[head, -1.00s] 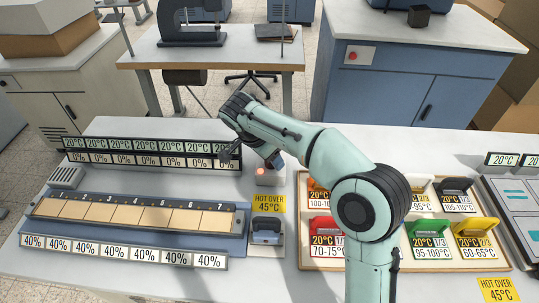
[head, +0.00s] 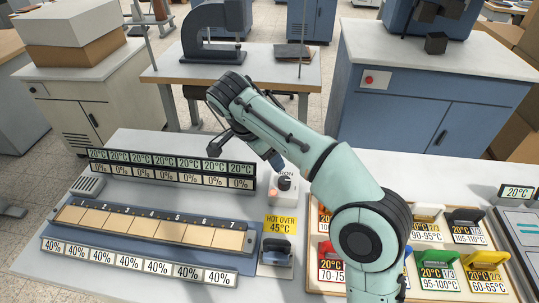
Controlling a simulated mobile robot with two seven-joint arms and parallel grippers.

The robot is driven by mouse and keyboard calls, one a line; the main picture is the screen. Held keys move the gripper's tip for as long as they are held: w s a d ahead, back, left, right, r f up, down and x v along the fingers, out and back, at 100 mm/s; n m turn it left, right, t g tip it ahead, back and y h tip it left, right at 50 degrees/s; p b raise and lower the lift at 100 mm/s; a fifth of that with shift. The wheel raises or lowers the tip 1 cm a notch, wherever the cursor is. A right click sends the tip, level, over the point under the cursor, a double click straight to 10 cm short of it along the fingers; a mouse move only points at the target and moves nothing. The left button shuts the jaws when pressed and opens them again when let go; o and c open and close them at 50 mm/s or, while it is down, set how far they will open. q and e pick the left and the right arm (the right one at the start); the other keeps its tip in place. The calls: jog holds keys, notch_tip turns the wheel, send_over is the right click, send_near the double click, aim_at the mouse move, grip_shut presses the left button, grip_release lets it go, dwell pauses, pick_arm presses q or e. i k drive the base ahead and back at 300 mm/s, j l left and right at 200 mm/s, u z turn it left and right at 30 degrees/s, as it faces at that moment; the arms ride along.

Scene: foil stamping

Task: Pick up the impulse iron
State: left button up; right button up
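The impulse iron (head: 277,250), a small block with a dark handle, sits upright on its pale stand below the yellow "HOT OVER 45°C" sign (head: 279,226). My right arm reaches in from the lower right and bends above the bench. Its dark end parts, my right gripper (head: 226,140), show over the back row of displays, up and left of the iron and apart from it. Its fingers are not clear enough to judge, and nothing held is visible. My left gripper is not in view.
A white control box (head: 285,190) marked for the iron stands behind it. A blue bed (head: 150,226) with numbered tan pads lies left. A wooden tray (head: 490,284) with several coloured tools lies right, partly hidden by my arm. Display rows (head: 165,176) stand at the back.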

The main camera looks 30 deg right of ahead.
aim_at(276, 252)
jog(key=k, duration=1.5)
